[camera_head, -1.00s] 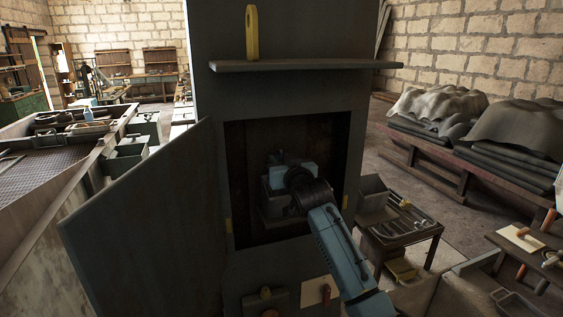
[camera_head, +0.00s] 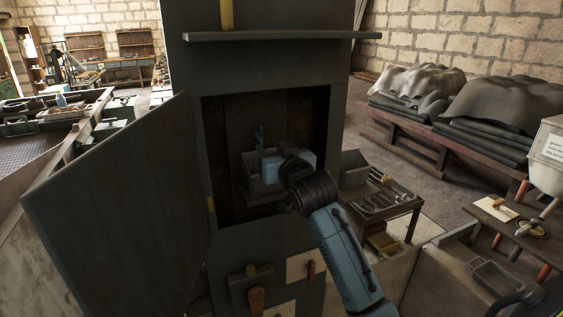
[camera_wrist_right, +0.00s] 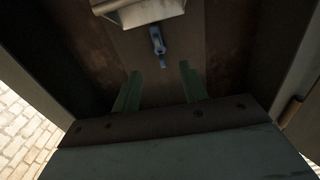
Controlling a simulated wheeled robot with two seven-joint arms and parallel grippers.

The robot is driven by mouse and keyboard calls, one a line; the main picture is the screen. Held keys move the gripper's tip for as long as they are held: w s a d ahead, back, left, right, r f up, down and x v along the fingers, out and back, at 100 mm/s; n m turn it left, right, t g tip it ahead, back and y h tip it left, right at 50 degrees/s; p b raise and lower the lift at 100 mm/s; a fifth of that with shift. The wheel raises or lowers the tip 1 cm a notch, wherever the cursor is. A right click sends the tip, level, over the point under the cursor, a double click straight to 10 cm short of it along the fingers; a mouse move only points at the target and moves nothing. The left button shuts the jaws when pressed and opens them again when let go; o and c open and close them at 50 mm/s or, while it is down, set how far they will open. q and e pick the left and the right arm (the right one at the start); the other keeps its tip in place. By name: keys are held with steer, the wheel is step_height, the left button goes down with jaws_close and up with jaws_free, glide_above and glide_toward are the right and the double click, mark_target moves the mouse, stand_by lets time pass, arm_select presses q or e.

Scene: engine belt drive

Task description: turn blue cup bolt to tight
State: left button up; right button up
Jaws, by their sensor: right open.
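The blue cup bolt (camera_head: 258,136) stands upright inside the open cabinet, above a grey box-like housing (camera_head: 255,187). The blue bolt also shows in the right wrist view (camera_wrist_right: 158,42), just below a pale grey part (camera_wrist_right: 140,12) at the top edge. My right gripper (camera_head: 270,160) reaches into the cabinet opening from the lower right, close to the bolt. In the right wrist view its two green fingers (camera_wrist_right: 160,70) are apart and empty. The bolt lies beyond them, near the middle of the gap, and appears untouched. My left gripper is not in view.
The cabinet opening (camera_head: 222,110) has dark walls close around my right gripper. Its door (camera_head: 115,200) hangs open at left. A shelf (camera_head: 280,36) juts out above. A low tool table (camera_head: 385,205) and another table (camera_head: 510,225) stand at right.

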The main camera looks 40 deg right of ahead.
steer(key=shift+v, duration=2.45)
